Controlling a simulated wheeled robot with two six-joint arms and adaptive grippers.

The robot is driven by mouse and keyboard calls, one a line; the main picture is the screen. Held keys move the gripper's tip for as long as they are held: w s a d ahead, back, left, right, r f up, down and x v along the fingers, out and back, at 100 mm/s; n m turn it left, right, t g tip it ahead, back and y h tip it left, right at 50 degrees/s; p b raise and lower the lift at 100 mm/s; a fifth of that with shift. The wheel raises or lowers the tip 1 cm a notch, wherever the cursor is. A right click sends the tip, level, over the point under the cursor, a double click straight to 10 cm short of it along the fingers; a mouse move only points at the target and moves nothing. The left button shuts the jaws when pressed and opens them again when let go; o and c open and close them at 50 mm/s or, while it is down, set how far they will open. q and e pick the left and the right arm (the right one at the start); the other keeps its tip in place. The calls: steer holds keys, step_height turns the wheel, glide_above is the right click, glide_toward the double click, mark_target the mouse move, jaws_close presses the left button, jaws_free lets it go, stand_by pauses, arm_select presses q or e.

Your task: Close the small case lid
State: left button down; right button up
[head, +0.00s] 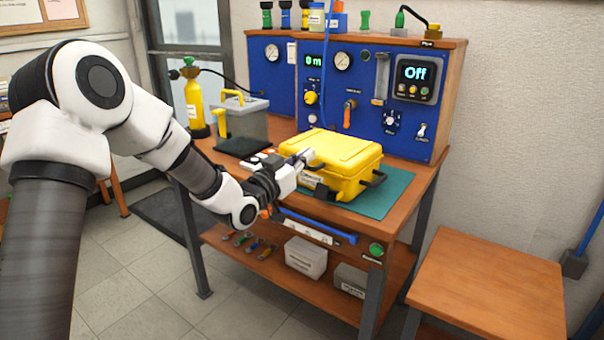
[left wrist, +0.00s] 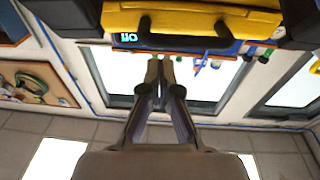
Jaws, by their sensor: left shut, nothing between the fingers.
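The small yellow case (head: 345,183) sits on a green mat (head: 393,190) on the bench. Its lid (head: 335,150) looks down on the body; I cannot tell whether it is fully latched. My left gripper (head: 303,158) is at the left front of the case, its fingers shut and empty. I cannot tell whether they touch the case. In the left wrist view the case (left wrist: 190,20) with its black handle shows at the top edge, beyond the closed fingertips of my left gripper (left wrist: 162,68). My right gripper is out of view.
A blue regulator panel (head: 325,95) stands behind the case. A grey box with a yellow handle (head: 240,122) and a yellow cylinder (head: 195,103) are to the left. A blue bar (head: 318,225) runs along the bench front. An empty wooden table (head: 488,285) is at right.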

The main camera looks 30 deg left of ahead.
arm_select(q)
steer(key=f, duration=0.1)
steer(key=s+f+b, duration=0.1)
steer(key=f, duration=0.1)
steer(key=shift+s+b, duration=0.15)
steer(key=shift+b, duration=0.15)
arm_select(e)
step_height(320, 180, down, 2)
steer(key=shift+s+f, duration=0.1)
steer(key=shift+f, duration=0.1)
